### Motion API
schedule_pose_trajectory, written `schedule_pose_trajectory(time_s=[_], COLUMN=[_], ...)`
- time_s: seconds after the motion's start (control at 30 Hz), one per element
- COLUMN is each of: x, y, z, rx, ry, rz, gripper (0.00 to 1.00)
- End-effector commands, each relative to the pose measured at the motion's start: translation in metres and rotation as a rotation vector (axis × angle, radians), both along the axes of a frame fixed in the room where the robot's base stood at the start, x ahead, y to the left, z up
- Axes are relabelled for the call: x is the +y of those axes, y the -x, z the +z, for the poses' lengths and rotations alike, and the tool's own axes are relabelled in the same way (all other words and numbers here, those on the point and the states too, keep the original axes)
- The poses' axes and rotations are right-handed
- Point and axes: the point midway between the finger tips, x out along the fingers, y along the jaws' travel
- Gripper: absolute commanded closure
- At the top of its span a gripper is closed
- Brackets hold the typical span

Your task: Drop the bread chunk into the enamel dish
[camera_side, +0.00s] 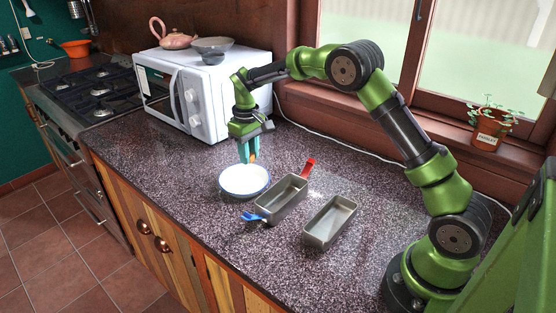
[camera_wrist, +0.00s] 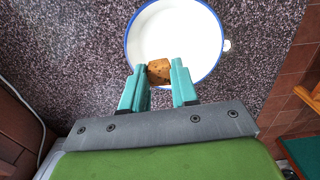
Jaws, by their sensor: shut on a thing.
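The bread chunk (camera_wrist: 159,72) is a small brown piece between my fingertips in the wrist view. It also shows as an orange-brown bit at the fingertips in the side view (camera_side: 253,157). My gripper (camera_side: 249,156) has teal fingers, points down and is shut on the chunk. The enamel dish (camera_side: 233,192) is round and white with a blue rim, on the counter below my gripper. In the wrist view, the chunk overlaps the near part of the dish (camera_wrist: 175,30). The chunk is held above the dish, near its back edge in the side view.
Two grey metal tins (camera_side: 287,199) (camera_side: 330,222) stand right of the dish; the nearer one has a red and a blue handle on it. A white microwave (camera_side: 200,95) stands behind. The speckled counter (camera_side: 180,190) is clear left of the dish.

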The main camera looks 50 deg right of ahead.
Motion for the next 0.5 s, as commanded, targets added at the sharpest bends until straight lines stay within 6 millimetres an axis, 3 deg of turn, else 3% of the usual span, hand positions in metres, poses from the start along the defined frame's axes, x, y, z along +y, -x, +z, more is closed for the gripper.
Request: schedule_pose_trajectory(time_s=[0.17, 0.5], x=[0.001, 0.001], y=[-0.006, -0.005], z=[0.005, -0.034], rx=[-0.005, -0.002], ry=[-0.006, -0.007], rz=[0.004, 0.005], gripper=[0.99, 0.99])
